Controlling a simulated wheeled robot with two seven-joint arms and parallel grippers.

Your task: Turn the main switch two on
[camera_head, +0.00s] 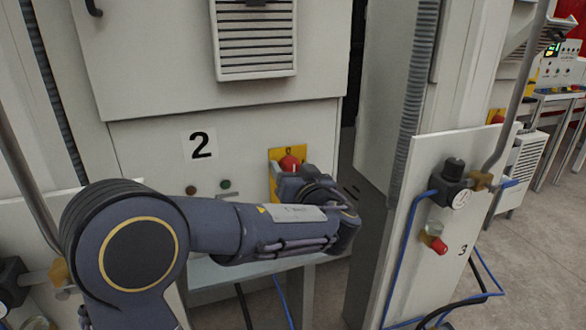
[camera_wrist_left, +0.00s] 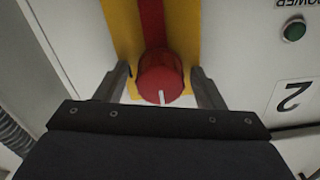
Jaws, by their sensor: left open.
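The main switch two is a red round knob (camera_head: 289,163) on a yellow plate (camera_head: 274,156), low on the cabinet front to the right of the label "2" (camera_head: 200,145). In the left wrist view the red knob (camera_wrist_left: 161,78) fills the space between my fingers, and a white mark on it points toward my palm. My left gripper (camera_wrist_left: 161,73) is open, with one finger on each side of the knob; I cannot tell whether they touch it. In the head view my left gripper (camera_head: 300,183) is just in front of the plate and hides its lower part. My right gripper is out of view.
A white panel marked 3 (camera_head: 435,225), with a regulator (camera_head: 454,170) and blue hoses, stands to the right. A vented cover (camera_head: 256,40) is above.

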